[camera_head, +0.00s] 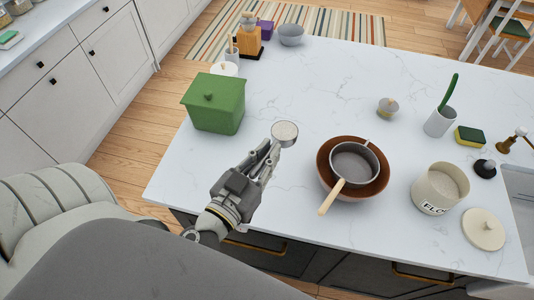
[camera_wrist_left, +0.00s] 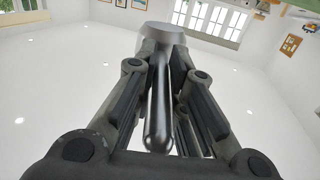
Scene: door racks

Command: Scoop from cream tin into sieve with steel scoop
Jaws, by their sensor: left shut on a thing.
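My left gripper (camera_head: 264,158) is shut on the handle of the steel scoop (camera_head: 285,133), above the left part of the counter. In the left wrist view, the scoop's handle (camera_wrist_left: 160,105) lies between the fingers, with its bowl beyond the fingertips. The grey sieve (camera_head: 352,164) with a wooden handle rests in a brown bowl (camera_head: 324,178), to the right of the gripper. The cream tin (camera_head: 422,192), labelled as flour, stands open further right with pale powder inside. Its round lid (camera_head: 483,229) lies beside it. My right gripper is not in view.
A green lidded box (camera_head: 214,108) stands close left of the scoop.

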